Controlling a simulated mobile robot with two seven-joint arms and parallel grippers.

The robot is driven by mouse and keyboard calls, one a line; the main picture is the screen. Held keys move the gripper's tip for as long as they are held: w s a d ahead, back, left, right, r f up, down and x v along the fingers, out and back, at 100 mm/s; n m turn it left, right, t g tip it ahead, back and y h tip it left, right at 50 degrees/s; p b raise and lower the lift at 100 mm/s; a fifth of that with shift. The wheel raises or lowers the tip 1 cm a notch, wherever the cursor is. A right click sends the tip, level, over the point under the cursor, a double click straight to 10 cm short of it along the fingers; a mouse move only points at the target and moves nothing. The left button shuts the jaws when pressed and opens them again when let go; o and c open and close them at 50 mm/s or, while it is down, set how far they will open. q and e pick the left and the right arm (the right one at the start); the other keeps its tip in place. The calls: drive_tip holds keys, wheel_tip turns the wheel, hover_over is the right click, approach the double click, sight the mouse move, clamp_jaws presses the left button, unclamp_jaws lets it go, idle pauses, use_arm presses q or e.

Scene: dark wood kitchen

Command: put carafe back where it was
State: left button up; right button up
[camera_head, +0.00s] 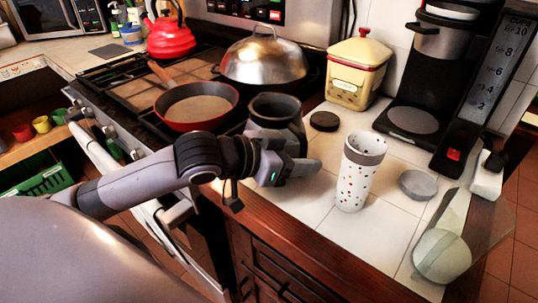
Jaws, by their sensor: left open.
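A dark, open-topped round vessel (277,107), which looks like the carafe, stands upright at the counter's edge beside the stove. My left gripper (302,156) is open right in front of it and hides its lower part. I cannot tell whether the fingers touch it. The black coffee maker (410,95) stands at the back right. Its round plate (413,119) is bare, with a metal basket (441,38) above it. My right gripper is not in view.
A speckled cup (354,180) stands right of my gripper, near a grey lid (417,185) and a black lid (324,121). A yellow canister (358,72) is behind. A red pan (197,117) and domed lid (264,58) are on the stove. A pale scoop-like item (442,255) lies front right.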

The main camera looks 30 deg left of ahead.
use_arm(q)
drive_tip(key=p+v, duration=0.3)
drive_tip(key=v, duration=0.6)
drive_tip(key=shift+s+r, duration=0.2)
drive_tip(key=shift+s, duration=0.05)
drive_tip(key=shift+a, duration=0.1)
drive_tip(key=shift+s+a, duration=0.1)
drive_tip(key=shift+s, duration=0.05)
idle(0.5)
